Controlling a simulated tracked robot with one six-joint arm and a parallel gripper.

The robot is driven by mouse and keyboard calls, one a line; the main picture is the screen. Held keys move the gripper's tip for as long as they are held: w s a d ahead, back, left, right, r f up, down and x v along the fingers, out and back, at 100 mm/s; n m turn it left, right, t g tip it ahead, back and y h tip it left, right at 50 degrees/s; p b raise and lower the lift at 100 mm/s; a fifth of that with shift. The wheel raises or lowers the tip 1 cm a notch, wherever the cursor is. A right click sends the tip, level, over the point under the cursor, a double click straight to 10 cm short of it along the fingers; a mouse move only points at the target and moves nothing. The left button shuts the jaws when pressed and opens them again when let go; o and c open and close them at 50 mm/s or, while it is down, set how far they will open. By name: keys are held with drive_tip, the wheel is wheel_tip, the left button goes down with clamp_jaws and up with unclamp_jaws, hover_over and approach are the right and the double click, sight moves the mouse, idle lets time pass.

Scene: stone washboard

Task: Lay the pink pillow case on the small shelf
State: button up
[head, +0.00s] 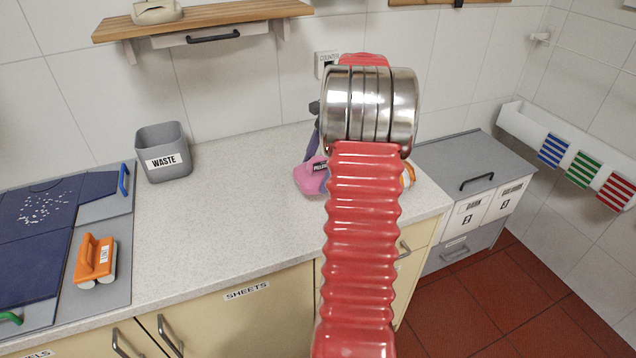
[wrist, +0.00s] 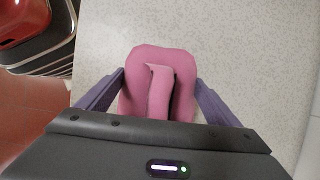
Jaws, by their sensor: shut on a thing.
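The pink pillow case (wrist: 138,69) is a folded pink bundle between the two purple fingers of my gripper (wrist: 158,97) in the wrist view. My gripper is shut on it, over the speckled counter. I cannot tell whether the bundle touches the counter. In the head view the pillow case (head: 310,178) shows with part of a dark label, partly hidden behind my red ribbed arm. A wooden shelf (head: 200,22) is on the wall at upper left, with a beige bundle on it. Another wooden board (head: 435,2) shows at the top edge, mostly cut off.
A grey WASTE bin (head: 164,153) stands on the counter (head: 230,210) by the wall. The counter's middle is clear. A grey-lidded cabinet (head: 470,160) is at right.

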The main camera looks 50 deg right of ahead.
drive_tip(key=shift+f, duration=2.5)
drive_tip(key=o, duration=1)
drive_tip(key=v, duration=1.2)
drive_tip(key=shift+d, duration=0.1)
